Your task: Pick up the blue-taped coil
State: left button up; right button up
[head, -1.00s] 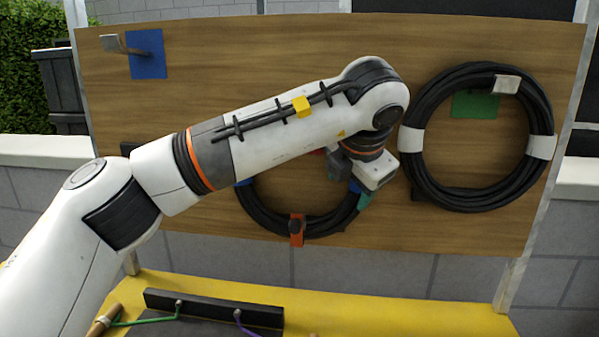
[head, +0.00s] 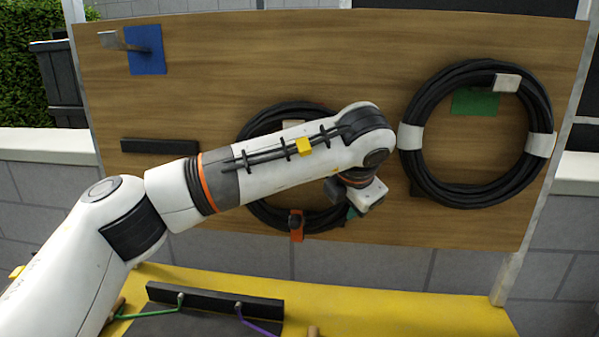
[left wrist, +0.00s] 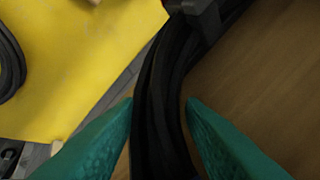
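A black cable coil (head: 262,212) hangs on the wooden board in the middle of the head view, behind my left forearm. Its tape is hidden there now; blue tape showed on it in the earlier head frame. My left gripper (head: 352,211) is at the coil's lower right, with only a bit of a teal finger showing. In the left wrist view, the open teal fingers (left wrist: 160,102) stand on either side of the coil's black cable bundle (left wrist: 165,75). I cannot tell whether they touch it. My right gripper is not in view.
A white-taped coil (head: 412,172) hangs close on the right. A blue plate with a hook (head: 150,62) is at upper left. A black bar (head: 172,146) is on the board. The yellow deck (head: 400,303) lies below.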

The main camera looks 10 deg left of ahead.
pick_arm(q)
grip_shut()
jog(key=shift+w+r, duration=0.1)
jog(key=shift+r, duration=0.1)
